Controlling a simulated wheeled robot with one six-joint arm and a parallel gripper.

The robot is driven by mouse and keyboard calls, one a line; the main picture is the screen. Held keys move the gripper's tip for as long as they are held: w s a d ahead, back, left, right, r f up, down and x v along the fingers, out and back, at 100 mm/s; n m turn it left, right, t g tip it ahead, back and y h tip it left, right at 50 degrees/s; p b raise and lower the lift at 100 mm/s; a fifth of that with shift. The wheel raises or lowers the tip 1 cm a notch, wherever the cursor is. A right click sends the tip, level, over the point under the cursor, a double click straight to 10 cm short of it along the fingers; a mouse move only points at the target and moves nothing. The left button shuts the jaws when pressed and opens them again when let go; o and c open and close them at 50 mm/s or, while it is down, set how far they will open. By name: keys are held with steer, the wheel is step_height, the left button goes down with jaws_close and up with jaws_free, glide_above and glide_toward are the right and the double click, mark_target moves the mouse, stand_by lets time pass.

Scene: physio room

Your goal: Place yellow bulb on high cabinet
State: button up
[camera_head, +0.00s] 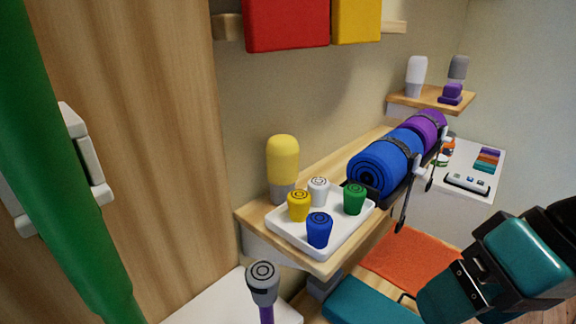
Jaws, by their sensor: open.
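Two yellow things could be the bulb, and I cannot tell which is meant. A large rounded yellow piece on a grey base (283,160) stands upright at the back left of the wooden shelf. A small yellow knob-like piece with a ring mark on top (299,206) stands in the white tray, just in front of it. A tall wooden panel (150,130) fills the left; I cannot tell whether it is the high cabinet. My teal and black arm shows at the lower right, apart from both yellow pieces. My gripper's fingertips do not show.
The white tray (284,236) also holds white, green and blue pieces. Blue (378,165) and purple (427,130) rolls lie right of it. A purple-stemmed grey-topped piece (262,282) stands in front. A green pole (62,160) is at left. A small shelf (425,104) is behind.

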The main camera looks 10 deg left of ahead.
steer(key=w+a+m+y+b, duration=0.2)
steer(key=w+a+m+y, duration=0.45)
steer(key=m, duration=0.45)
steer(key=m+t+y, duration=0.5)
steer(key=m+t, duration=0.1)
steer(key=m, duration=0.9)
glide_toward(297, 152)
steer(key=p+x, duration=0.6)
steer(key=shift+s+a+r+p, duration=0.15)
steer(key=shift+s+a+p, duration=0.05)
steer(key=shift+a+p, duration=0.15)
steer(key=shift+w+a, duration=0.25)
steer(key=shift+a, duration=0.3)
steer(key=p+x, duration=0.3)
steer(key=x, duration=0.1)
steer(key=shift+w+a+p, duration=0.1)
steer(key=shift+w+p, duration=0.05)
steer(key=shift+p, duration=0.15)
steer(key=shift+w+a, duration=0.2)
steer(key=shift+a, duration=0.2)
steer(key=c, duration=1.2)
